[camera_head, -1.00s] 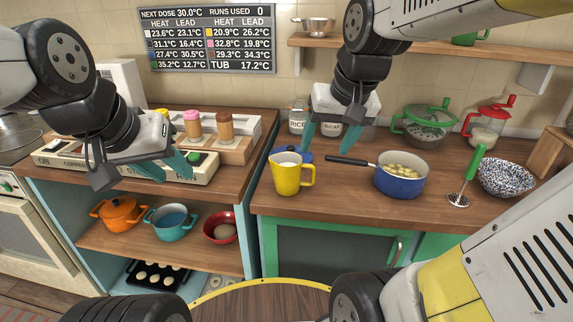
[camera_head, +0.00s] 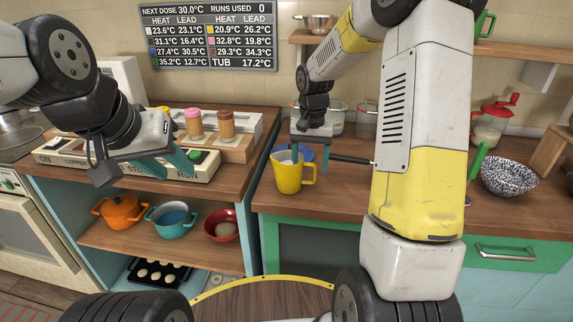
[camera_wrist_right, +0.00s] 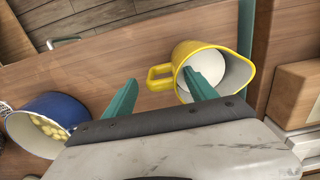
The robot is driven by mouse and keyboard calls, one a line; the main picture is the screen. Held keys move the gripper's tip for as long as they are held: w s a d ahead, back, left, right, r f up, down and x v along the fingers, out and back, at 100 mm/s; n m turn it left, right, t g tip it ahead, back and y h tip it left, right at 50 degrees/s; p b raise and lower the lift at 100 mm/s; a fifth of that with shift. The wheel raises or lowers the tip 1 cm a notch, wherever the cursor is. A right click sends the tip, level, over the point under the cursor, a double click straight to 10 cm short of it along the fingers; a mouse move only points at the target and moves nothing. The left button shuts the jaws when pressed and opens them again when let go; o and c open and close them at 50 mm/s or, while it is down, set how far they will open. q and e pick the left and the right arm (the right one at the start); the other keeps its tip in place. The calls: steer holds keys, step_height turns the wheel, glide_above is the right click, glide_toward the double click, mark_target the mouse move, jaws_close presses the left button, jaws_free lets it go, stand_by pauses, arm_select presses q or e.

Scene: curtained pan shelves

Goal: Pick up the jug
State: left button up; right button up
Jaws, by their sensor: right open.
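The yellow jug (camera_head: 289,180) stands upright on the wooden counter near its left end, with its handle to the right. My right gripper (camera_head: 309,152) is open at the top of the jug, pointing down. In the right wrist view the jug (camera_wrist_right: 237,76) shows its white inside. There the fingers of my right gripper (camera_wrist_right: 157,77) lie either side of the handle, one overlapping the mouth. Whether they touch the jug I cannot tell. My left gripper (camera_head: 166,163) is open and empty, in front of the control panel.
A blue pot (camera_wrist_right: 35,125) stands beside the jug; my right arm hides most of it in the head view. A speckled bowl (camera_head: 508,176) is further right. Orange (camera_head: 120,213), teal (camera_head: 172,222) and red (camera_head: 222,226) pots sit on the lower left shelf.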

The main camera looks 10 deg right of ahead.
mark_target(309, 181)
step_height(309, 181, down, 5)
steer(key=shift+w, duration=0.15)
jaws_close()
stand_by(0.4)
